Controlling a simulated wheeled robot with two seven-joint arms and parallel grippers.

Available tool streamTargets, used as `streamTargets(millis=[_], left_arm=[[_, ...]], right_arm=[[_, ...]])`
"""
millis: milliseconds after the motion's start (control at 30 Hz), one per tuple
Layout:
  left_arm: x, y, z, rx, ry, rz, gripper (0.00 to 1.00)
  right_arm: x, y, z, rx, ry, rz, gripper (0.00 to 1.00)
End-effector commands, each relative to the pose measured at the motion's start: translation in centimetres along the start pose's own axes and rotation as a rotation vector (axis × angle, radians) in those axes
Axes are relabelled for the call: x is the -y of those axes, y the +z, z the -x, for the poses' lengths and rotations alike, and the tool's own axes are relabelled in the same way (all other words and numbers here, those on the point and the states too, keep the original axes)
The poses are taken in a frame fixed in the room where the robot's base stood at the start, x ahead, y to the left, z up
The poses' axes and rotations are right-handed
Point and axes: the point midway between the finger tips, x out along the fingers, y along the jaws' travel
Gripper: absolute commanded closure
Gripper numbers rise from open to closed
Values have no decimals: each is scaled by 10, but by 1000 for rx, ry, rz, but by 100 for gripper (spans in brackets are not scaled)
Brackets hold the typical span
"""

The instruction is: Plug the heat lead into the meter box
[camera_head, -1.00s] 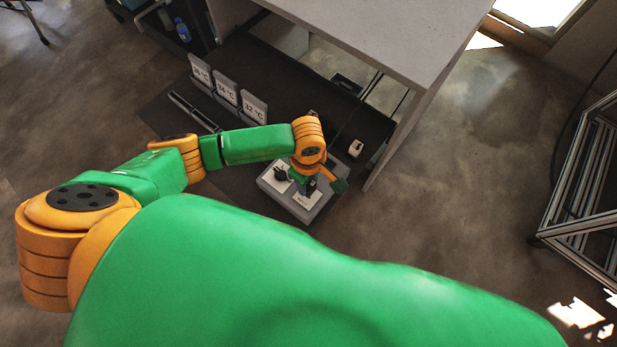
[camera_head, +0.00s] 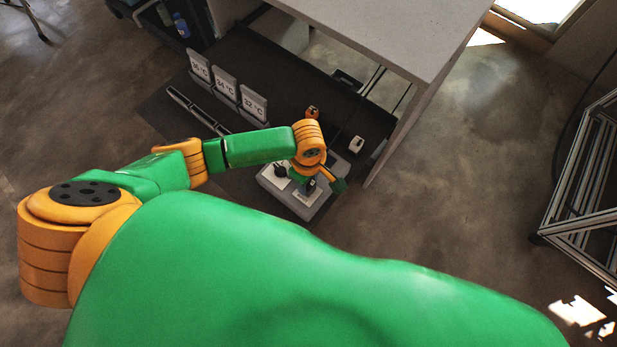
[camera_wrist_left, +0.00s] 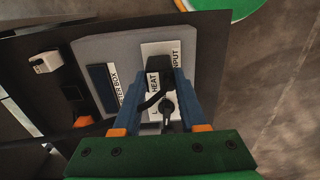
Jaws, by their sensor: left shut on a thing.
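The meter box (camera_head: 325,203) is a low grey box with white label plates, on the dark mat under the table. My left gripper (camera_head: 304,182) is over the box. In the left wrist view its blue fingers (camera_wrist_left: 157,80) are shut on a black plug (camera_wrist_left: 158,84), which I take to be the heat lead, beside the HEAT label. Its lower end is hidden, so I cannot tell whether it is seated. A second black round piece (camera_wrist_left: 168,108) sits close by. My right gripper is out of view.
The grey table (camera_head: 390,35) overhangs the mat, with a side panel right of the box. Temperature signs (camera_head: 225,82) stand in a row at the back left. A small white block (camera_head: 356,144) lies on the mat.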

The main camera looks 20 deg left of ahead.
Motion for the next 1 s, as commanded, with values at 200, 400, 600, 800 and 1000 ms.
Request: streamTargets(millis=[200,400,600,800,1000], left_arm=[[3,0,-4,0,-9,-1,100],[3,0,-4,1,-9,-1,100],[2,0,-4,1,-6,-1,24],[1,0,-4,0,-4,0,24],[1,0,2,1,-3,0,24]], right_arm=[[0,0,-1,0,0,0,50],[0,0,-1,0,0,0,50],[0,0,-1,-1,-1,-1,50],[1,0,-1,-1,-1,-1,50],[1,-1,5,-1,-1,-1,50]])
